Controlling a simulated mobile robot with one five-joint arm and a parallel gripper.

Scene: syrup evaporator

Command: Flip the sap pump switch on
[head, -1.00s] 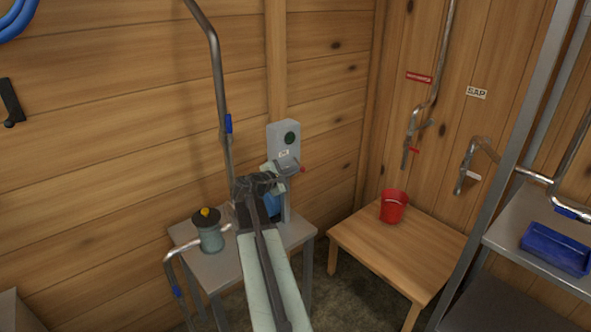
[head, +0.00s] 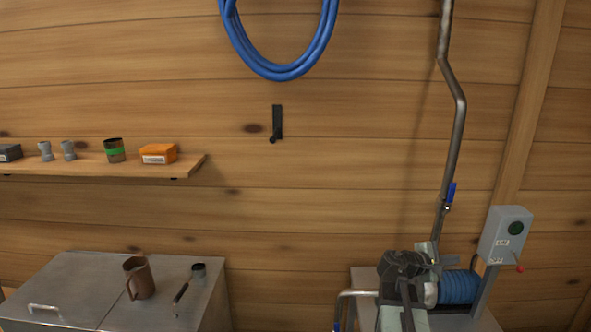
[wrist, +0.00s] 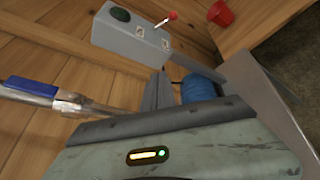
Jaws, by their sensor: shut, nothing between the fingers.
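The switch is a grey box (head: 503,236) on a post, with a dark green round face, two small white labels and a red-tipped lever (head: 519,268) sticking out at its lower right. In the wrist view the box (wrist: 125,35) is at the top and its lever (wrist: 170,16) points up and right, near one label; I cannot read the labels. My gripper (head: 430,251) is to the left of the box in the head view, apart from the lever. In the wrist view my gripper's dark fingers (wrist: 158,88) are together and empty, below the box.
The blue pump body (head: 459,287) is just right of my gripper, below the box. A steel pipe with a blue-handled valve (head: 451,193) rises behind. A metal bench (head: 75,285) with a brown jug (head: 139,278) stands left.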

